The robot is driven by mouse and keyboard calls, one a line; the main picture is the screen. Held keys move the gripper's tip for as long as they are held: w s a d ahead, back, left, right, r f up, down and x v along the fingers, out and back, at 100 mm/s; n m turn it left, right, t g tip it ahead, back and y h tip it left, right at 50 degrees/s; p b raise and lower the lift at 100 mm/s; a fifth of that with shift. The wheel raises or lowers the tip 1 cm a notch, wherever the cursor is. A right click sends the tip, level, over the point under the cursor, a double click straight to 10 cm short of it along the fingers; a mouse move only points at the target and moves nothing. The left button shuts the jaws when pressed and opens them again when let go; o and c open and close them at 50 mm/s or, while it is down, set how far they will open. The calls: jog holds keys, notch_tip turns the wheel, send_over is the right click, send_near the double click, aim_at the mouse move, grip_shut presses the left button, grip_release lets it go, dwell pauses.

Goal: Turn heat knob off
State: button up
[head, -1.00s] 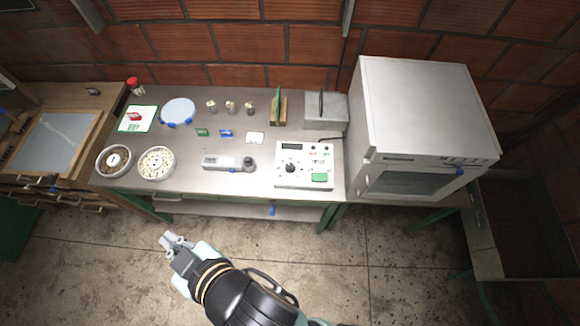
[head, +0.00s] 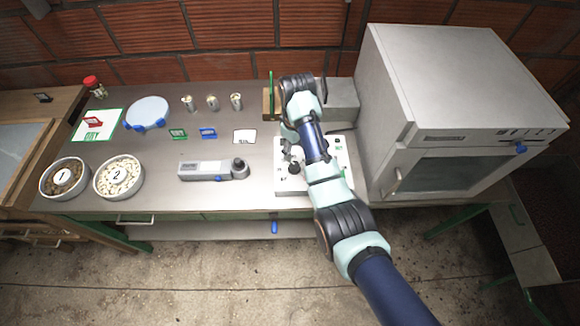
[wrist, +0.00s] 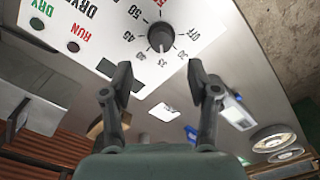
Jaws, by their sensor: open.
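The heat knob (wrist: 160,37) is a round black dial on a white control panel (wrist: 95,30). Numbers ring it, and OFF is printed at its right in the wrist view. A pale pointer mark on the knob faces the numbers at the bottom of the dial, away from OFF. My gripper (wrist: 158,75) is open and empty. Its two fingers are apart, with the knob beyond and between their tips, not touched. In the head view, my arm covers much of the panel (head: 284,185) and hides most of the gripper.
A large grey oven (head: 455,80) stands right of the panel. A grey scale-like device (head: 205,170) lies to its left. Bowls of beans (head: 118,178) sit at the far left. Small cups (head: 212,102) and a white card (head: 244,136) lie further back.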

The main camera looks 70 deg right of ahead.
aim_at(295, 165)
notch_tip(295, 165, down, 8)
jog(key=shift+a+r+b, duration=0.1)
jog(key=shift+a+b, duration=0.05)
jog(key=shift+b, duration=0.7)
grip_shut()
jog(key=shift+r+p, duration=0.15)
jog(key=shift+p, duration=0.2)
